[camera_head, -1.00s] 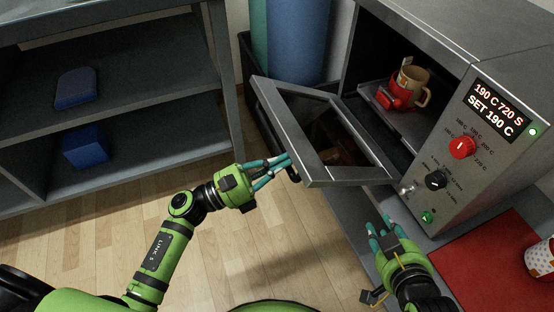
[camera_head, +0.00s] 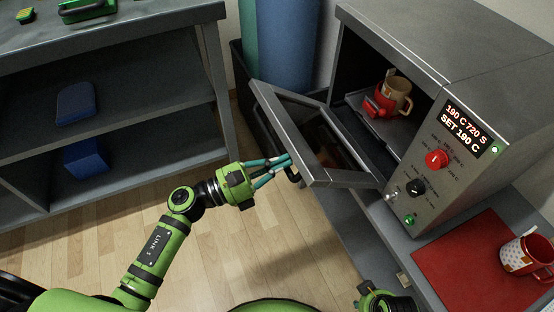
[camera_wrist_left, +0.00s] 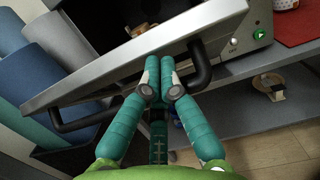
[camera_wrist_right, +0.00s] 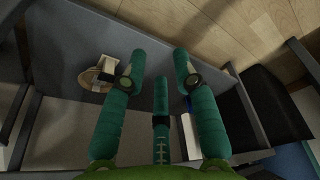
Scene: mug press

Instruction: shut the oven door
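The grey oven (camera_head: 450,150) stands at the right, its framed window door (camera_head: 335,176) standing open toward the left. A dark handle (camera_head: 294,177) is on the door's outer side; it also shows in the left wrist view (camera_wrist_left: 202,70). My left gripper (camera_head: 287,162) is at the handle, its fingertips close together by the door's outer face in the left wrist view (camera_wrist_left: 159,72). The fingers overlap the handle there, and a grip on it cannot be made out. My right gripper is mostly cut off at the head view's bottom edge; in its wrist view (camera_wrist_right: 160,65) the fingers are spread and empty.
A beige mug (camera_head: 398,92) in a red holder sits on the rack inside the oven. Another mug (camera_head: 524,254) stands on a red mat (camera_head: 460,265). A dark bin (camera_head: 250,105) with blue and teal rolls stands behind the door. Shelves (camera_head: 150,150) are at the left.

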